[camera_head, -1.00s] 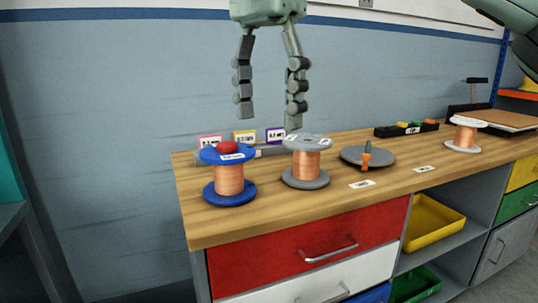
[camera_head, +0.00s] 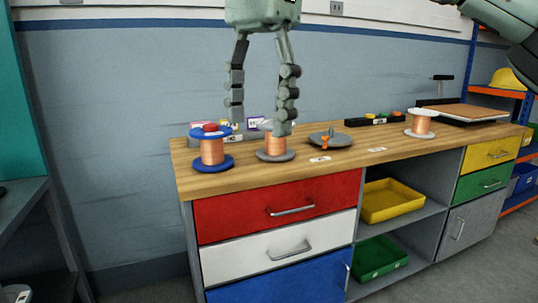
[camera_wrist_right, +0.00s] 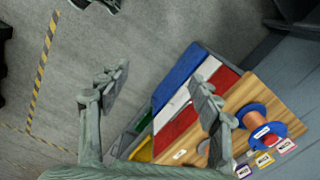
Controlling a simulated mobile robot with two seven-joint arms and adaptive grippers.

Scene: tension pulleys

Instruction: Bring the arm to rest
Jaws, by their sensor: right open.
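My right gripper (camera_head: 260,122) hangs fingers-down from the top of the head view, open and empty. Its right finger partly covers the grey copper spool (camera_head: 273,147) on the bench; whether they touch cannot be told from this view. In the right wrist view my right gripper (camera_wrist_right: 160,95) also shows open, with nothing between its fingers. A blue-flanged copper spool (camera_head: 212,152) stands upright at the bench's left end, with a red piece on top. It also shows in the right wrist view (camera_wrist_right: 254,120). My left gripper is not in view.
Below are coloured drawers (camera_head: 280,205) and shelves with a yellow bin (camera_head: 392,204) and a green bin (camera_head: 378,258).

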